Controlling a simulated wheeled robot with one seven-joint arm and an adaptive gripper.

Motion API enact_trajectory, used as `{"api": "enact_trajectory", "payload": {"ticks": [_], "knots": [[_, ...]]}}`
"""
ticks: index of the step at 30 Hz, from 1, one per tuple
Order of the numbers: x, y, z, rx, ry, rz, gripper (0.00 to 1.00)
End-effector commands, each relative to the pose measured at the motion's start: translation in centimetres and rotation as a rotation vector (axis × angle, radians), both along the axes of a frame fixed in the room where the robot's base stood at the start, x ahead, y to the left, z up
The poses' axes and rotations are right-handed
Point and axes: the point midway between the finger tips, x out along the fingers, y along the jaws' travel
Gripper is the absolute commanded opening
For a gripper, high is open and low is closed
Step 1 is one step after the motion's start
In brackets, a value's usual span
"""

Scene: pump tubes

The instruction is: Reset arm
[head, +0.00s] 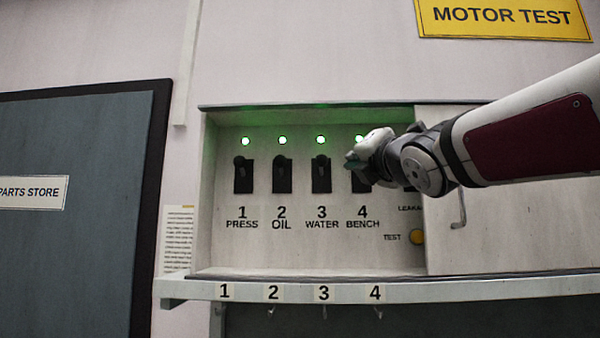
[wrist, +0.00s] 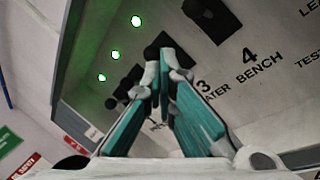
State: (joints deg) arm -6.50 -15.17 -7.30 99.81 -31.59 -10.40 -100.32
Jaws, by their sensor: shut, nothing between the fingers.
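My gripper (head: 354,160) is in front of the top of switch 4 (head: 361,185) on the wall panel and partly hides it. In the wrist view its teal fingers (wrist: 163,72) are shut with nothing between them. Whether the tips touch the switch, I cannot tell. Switch 1 (head: 243,176), switch 2 (head: 282,176) and switch 3 (head: 321,175) are black, with their levers appearing up. Green lamps (head: 320,140) glow above the switches; the one above switch 4 (head: 359,139) is partly covered by my gripper.
A pale sliding cover (head: 500,230) with a handle (head: 459,208) is at the right. A ledge (head: 450,290) with hooks runs below. The grey door (head: 60,240) is at the left.

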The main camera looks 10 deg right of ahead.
Motion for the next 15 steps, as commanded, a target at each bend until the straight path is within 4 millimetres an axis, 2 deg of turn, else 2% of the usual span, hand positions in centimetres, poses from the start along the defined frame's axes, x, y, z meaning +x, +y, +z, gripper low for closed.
{"api": "enact_trajectory", "payload": {"ticks": [9,11,13,15], "knots": [[0.0,0.0,0.0,0.000,0.000,0.000,0.00],[-0.3,-0.3,-0.9,0.050,0.029,-0.001,0.00],[-0.8,-0.9,-2.9,0.160,0.092,-0.007,0.00],[-1.9,-1.7,-5.9,0.325,0.183,-0.021,0.00]]}}
